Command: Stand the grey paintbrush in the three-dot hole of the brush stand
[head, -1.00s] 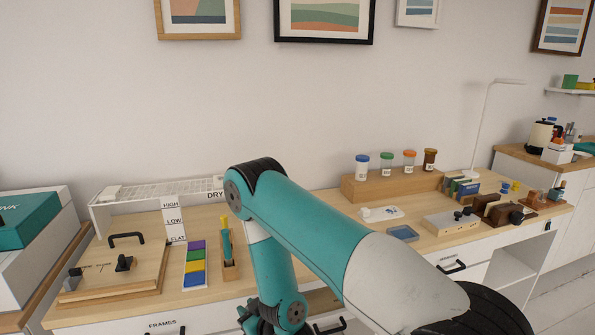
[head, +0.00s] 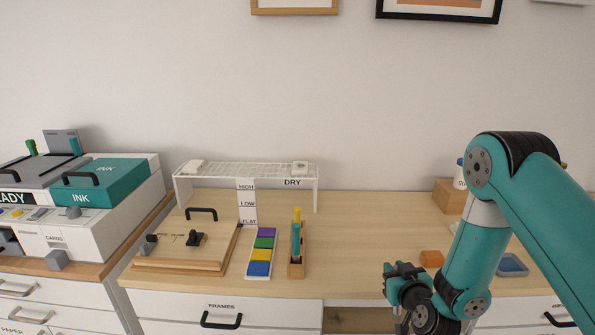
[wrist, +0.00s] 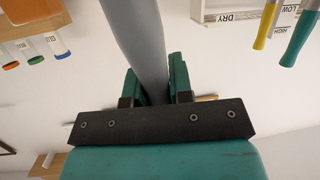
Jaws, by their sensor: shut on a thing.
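In the wrist view my gripper (wrist: 153,84) has its two teal fingers shut on the grey paintbrush (wrist: 140,40). Its smooth grey handle runs up out of the top of that view, and its other end is hidden behind the gripper. In the head view a narrow wooden brush stand (head: 296,270) is on the desk, holding a teal brush (head: 296,240) and a yellow brush (head: 297,214). Both also show at the wrist view's upper right. The stand's dot marks and free holes cannot be made out. In the head view my wrist is right of the stand; the grey brush is not visible there.
A colour strip (head: 262,252) lies just left of the stand, beside a wooden board (head: 180,250) with black handles. A white drying rack (head: 245,175) stands behind. An orange block (head: 432,258) and blue tray (head: 512,265) are to the right. The desk between stand and orange block is clear.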

